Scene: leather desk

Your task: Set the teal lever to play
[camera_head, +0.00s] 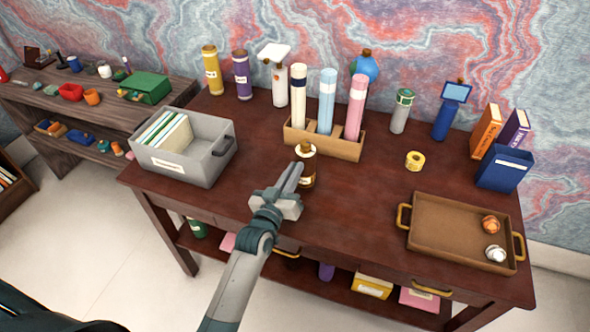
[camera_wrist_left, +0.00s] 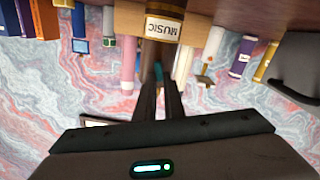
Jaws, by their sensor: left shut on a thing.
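An amber bottle-shaped thing (camera_head: 308,180) with a brown top stands near the front middle of the desk (camera_head: 370,215). In the left wrist view, which is upside down, its white label reads MUSIC (camera_wrist_left: 163,29). A small teal piece, the teal lever (camera_wrist_left: 158,72), shows there between my fingertips, in front of the label. My left gripper (camera_head: 294,172) reaches in from the front and is closed on the lever; it also shows in the left wrist view (camera_wrist_left: 159,82). The fingers hide most of the lever, so its setting cannot be read. My right gripper is not in view.
Behind the bottle stands a wooden rack (camera_head: 345,147) with tall cylinders. A grey bin (camera_head: 205,165) with files is at the left. A brown tray (camera_head: 450,225) and a yellow tape roll (camera_head: 415,161) are at the right. The desk just right of the bottle is clear.

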